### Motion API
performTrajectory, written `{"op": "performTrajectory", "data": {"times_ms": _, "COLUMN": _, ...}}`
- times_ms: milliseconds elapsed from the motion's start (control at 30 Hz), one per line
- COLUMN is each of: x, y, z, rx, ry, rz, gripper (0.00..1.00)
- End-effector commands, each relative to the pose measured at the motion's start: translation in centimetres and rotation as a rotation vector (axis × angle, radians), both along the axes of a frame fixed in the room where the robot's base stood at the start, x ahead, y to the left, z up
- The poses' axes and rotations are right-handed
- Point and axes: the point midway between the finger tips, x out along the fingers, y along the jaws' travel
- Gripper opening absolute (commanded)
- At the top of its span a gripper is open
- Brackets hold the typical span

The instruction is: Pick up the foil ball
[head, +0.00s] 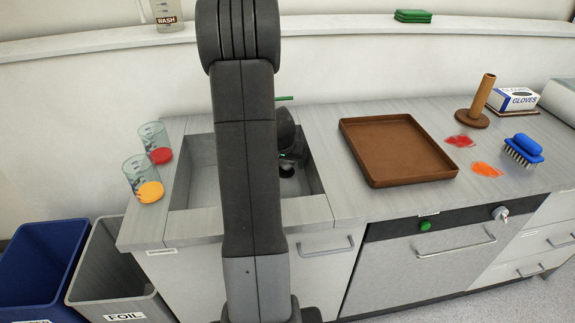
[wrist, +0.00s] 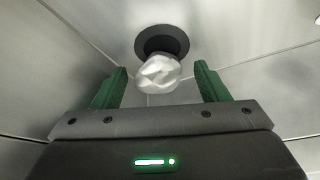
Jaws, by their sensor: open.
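The foil ball (wrist: 158,74) is a crumpled silvery ball in the sink, just in front of the round black drain (wrist: 163,40) in the wrist view. My gripper (wrist: 160,80) is open, with its two green fingers on either side of the ball's place in the picture. I cannot tell whether the fingers touch it; gaps show at both sides. In the head view my gripper (head: 290,160) is down in the sink (head: 200,182), partly behind my own arm. The ball cannot be made out there.
Two beakers, one with red (head: 155,142) and one with yellow contents (head: 143,178), stand left of the sink. A brown tray (head: 385,183) lies to the right, with red and orange spills, a blue brush (head: 523,150) and a glove box (head: 513,99) beyond. A FOIL bin (head: 112,270) stands below left.

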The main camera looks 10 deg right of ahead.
Motion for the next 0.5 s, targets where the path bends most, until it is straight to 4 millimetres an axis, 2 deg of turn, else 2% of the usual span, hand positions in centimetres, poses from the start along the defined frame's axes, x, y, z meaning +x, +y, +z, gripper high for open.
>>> {"op": "performTrajectory", "data": {"times_ms": 233, "x": 0.07, "y": -0.03, "z": -0.12, "rx": 0.000, "ry": 0.000, "rz": 0.000, "gripper": 0.68}}
{"op": "performTrajectory", "data": {"times_ms": 267, "x": 0.06, "y": -0.03, "z": -0.12, "rx": 0.000, "ry": 0.000, "rz": 0.000, "gripper": 0.64}}
{"op": "performTrajectory", "data": {"times_ms": 500, "x": 0.06, "y": -0.01, "z": -0.11, "rx": 0.000, "ry": 0.000, "rz": 0.000, "gripper": 0.19}}
